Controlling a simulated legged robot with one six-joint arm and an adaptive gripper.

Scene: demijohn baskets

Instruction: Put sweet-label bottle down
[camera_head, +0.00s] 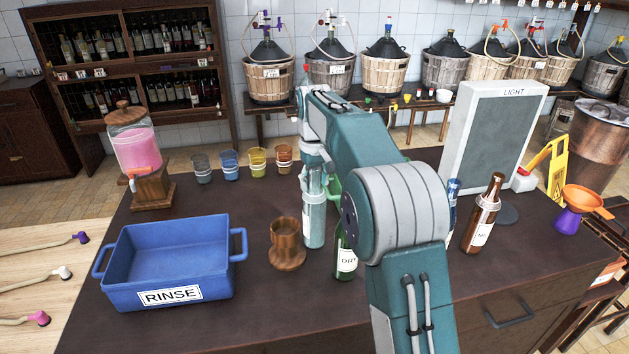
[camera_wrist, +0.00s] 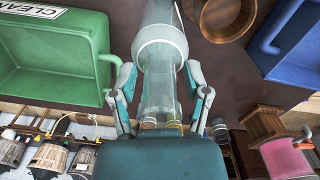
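My gripper (camera_wrist: 161,78) has its two fingers on either side of a clear, pale glass bottle (camera_wrist: 160,98) in the wrist view and appears shut on it. A pale collar rings this bottle. In the head view the bottle (camera_head: 314,222) hangs upright below my gripper (camera_head: 313,178), its base close to the counter; whether it touches is unclear. No label shows on it, so I cannot read whether it is the sweet-label one. A green bottle (camera_head: 346,262) labelled DRY stands just right of it, partly behind my arm. A brown bottle (camera_head: 484,218) stands further right, its label partly readable.
A brown cup (camera_head: 287,247) stands close left of the held bottle, then the blue RINSE tub (camera_head: 172,223). A green CLEAN tub (camera_wrist: 105,58) shows in the wrist view. The LIGHT panel (camera_head: 489,140) and an orange-purple funnel (camera_head: 580,205) are at right. Front counter is clear.

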